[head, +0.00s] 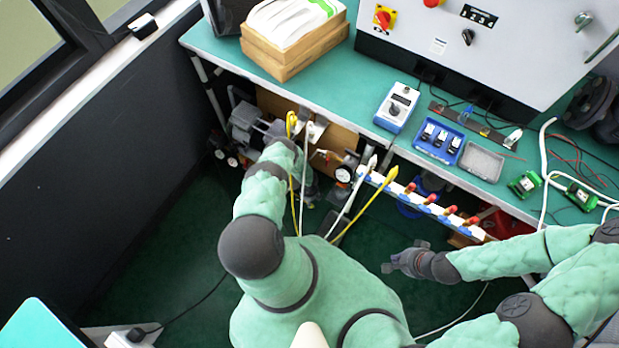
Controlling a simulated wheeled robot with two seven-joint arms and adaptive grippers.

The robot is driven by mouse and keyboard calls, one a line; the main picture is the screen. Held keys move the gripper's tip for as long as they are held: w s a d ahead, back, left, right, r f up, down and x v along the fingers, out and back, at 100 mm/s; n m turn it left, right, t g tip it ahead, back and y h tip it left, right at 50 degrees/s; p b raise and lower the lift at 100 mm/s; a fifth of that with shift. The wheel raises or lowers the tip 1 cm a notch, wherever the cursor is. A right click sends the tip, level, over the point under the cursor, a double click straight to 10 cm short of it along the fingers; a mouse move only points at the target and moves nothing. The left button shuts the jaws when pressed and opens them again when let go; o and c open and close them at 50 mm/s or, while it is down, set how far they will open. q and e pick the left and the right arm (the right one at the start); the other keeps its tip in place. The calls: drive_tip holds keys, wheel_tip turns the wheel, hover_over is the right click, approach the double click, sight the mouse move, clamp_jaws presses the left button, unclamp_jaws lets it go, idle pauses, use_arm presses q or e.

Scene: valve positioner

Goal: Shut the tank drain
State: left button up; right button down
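A motor-and-pump unit (250,125) stands under the bench at the left, partly behind my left arm. A small valve with a red-tipped handle (326,155) sits just right of that arm, beside a round pressure gauge (344,174). I cannot tell from this view which fitting is the tank drain. My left gripper (309,193) is low under the bench edge, mostly hidden by its own arm and the hoses, so its fingers do not show clearly. My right gripper (392,260) is over the dark green floor, apart from everything, and looks open and empty.
A white manifold (405,192) with several red-tipped valves runs along the bench front. Yellow (366,205) and white hoses hang near my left gripper. The green bench (350,95) carries boxes, a meter, a blue tray and a control panel. Floor left of my arms is mostly clear.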

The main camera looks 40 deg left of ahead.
use_arm(q)
drive_tip(key=shift+f+b, duration=2.6)
drive_tip(key=shift+f, duration=1.2)
clamp_jaws()
